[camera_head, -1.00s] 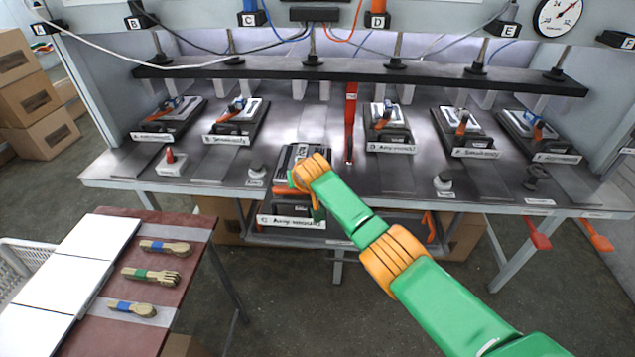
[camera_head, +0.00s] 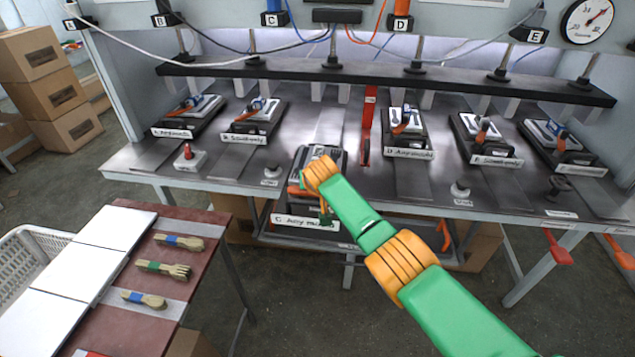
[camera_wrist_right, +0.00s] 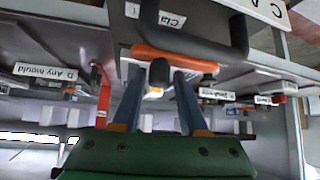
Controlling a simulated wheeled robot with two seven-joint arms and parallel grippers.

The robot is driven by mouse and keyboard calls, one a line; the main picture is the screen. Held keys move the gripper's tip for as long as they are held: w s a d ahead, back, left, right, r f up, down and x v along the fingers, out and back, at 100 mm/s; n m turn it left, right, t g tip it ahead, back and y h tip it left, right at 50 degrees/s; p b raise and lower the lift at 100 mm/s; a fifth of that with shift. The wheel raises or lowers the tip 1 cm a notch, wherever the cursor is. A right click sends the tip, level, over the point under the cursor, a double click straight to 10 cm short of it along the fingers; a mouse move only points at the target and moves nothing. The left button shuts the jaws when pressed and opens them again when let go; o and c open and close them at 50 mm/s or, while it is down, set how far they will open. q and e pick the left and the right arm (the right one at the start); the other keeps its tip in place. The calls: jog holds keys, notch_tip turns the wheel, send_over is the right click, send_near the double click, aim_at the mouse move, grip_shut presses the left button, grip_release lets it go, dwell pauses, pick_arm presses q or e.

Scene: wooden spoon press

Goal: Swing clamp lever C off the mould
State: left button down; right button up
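Mould C (camera_head: 318,154) sits on a tray pulled out at the front of the press bench, with its label (camera_head: 304,222) on the front. Clamp lever C (camera_head: 297,191) is orange and lies across the mould's front; my right wrist hides part of it. In the right wrist view the orange lever (camera_wrist_right: 176,59) lies just beyond the fingertips, with a dark knob near its middle. My right gripper (camera_wrist_right: 158,78) is open, its blue-grey fingers apart on either side of that knob. I cannot tell whether they touch it. My left gripper is not in view.
A black handle (camera_wrist_right: 190,40) arches close beyond the lever. Other clamped moulds stand along the bench, including mould D (camera_head: 405,130). A side table (camera_head: 190,215) with wooden cutlery is at lower left.

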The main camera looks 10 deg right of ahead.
jog(key=shift+r, duration=0.1)
jog(key=shift+s+a+r+p, duration=0.1)
jog(key=shift+s+r+p, duration=0.4)
jog(key=shift+p, duration=0.35)
jog(key=p+v, duration=0.1)
jog(key=v, duration=0.4)
jog(key=shift+s+r, duration=0.1)
jog(key=shift+s, duration=0.15)
